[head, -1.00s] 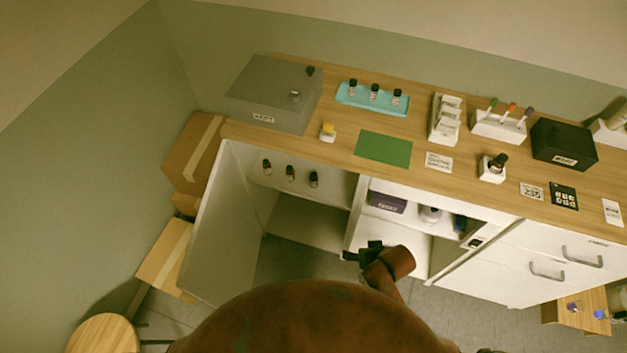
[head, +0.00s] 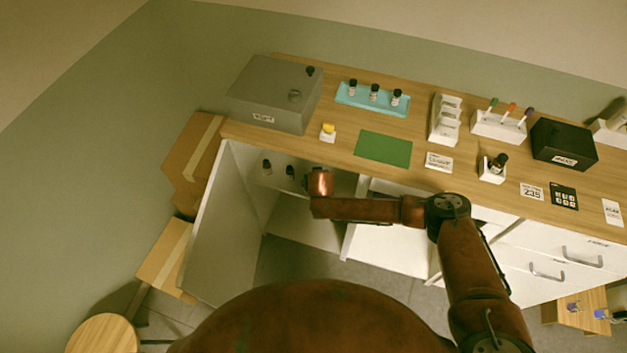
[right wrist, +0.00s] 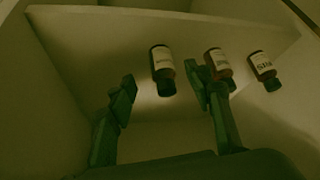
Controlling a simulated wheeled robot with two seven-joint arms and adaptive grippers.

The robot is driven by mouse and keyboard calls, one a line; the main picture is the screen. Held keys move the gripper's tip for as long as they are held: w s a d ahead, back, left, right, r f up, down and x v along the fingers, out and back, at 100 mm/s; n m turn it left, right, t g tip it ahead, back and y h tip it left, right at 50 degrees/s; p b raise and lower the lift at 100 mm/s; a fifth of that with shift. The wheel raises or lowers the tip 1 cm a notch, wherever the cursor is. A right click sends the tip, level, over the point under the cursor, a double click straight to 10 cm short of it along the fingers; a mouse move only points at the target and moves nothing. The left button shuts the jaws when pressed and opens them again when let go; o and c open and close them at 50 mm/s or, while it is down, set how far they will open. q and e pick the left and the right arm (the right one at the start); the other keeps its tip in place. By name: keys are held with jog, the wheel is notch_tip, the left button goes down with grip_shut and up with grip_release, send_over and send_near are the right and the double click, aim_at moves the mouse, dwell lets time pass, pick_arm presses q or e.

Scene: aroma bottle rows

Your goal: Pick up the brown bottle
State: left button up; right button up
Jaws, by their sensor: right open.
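In the right wrist view three small dark bottles with pale labels and dark caps show upside down: a left one (right wrist: 162,65), a reddish-brown middle one (right wrist: 219,62) and a right one (right wrist: 262,68). My right gripper (right wrist: 163,92) is open and empty. The left bottle lies between its fingers in the picture, apparently a little beyond them. The right finger partly overlaps the middle bottle. In the head view two of these bottles, one (head: 266,167) and another (head: 290,172), stand on the cabinet shelf; my right arm hides the third and the fingers. My left gripper is out of view.
The open cabinet door (head: 218,235) is at the left. The wooden counter (head: 340,155) lies above the shelf. It bears a teal tray (head: 353,102) of dark bottles, a grey box (head: 270,98) and a dark bottle (head: 499,161) in a white holder.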

jog(key=b+x, duration=0.1)
jog(key=x, duration=0.1)
jog(key=b+x, duration=0.1)
jog(key=x, duration=0.2)
jog(key=w+b+x, duration=0.1)
jog(key=x, duration=0.2)
jog(key=shift+a+r, duration=0.15)
jog(key=shift+r, duration=0.2)
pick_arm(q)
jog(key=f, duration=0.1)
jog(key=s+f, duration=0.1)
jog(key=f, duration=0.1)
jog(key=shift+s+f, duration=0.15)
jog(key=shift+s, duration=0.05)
pick_arm(e)
jog(key=shift+r, duration=0.1)
jog(key=shift+c, duration=0.3)
grip_shut()
